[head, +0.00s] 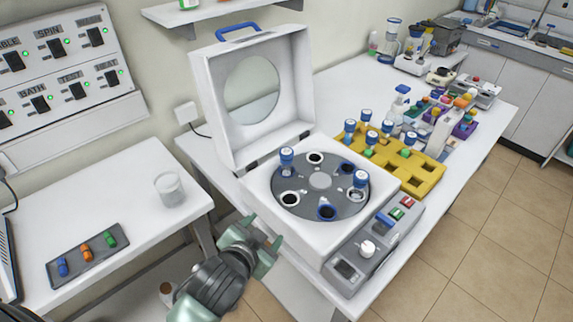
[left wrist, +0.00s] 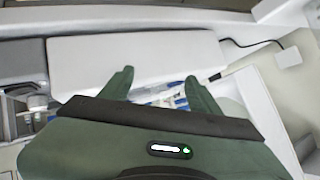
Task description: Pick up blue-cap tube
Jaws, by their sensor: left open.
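A blue-cap tube (head: 287,161) stands upright in the rotor (head: 320,200) of the open white centrifuge, at the rotor's back left. A second blue-cap tube (head: 360,184) stands at the rotor's right. Several more blue-cap tubes (head: 350,130) stand in the yellow rack (head: 428,179) behind the centrifuge. My left gripper (head: 264,229) is open and empty, in front of and left of the centrifuge body, apart from the tubes. Its open fingers (left wrist: 160,80) also show in the left wrist view, with small blue and clear items beyond that I cannot identify. My right gripper is not in view.
The raised centrifuge lid (head: 225,135) stands behind the rotor. A control panel (head: 374,245) with a white knob lies along its front right. A left table holds a clear beaker (head: 169,189) and a dark tray (head: 88,255) with coloured pieces. A gap separates the tables.

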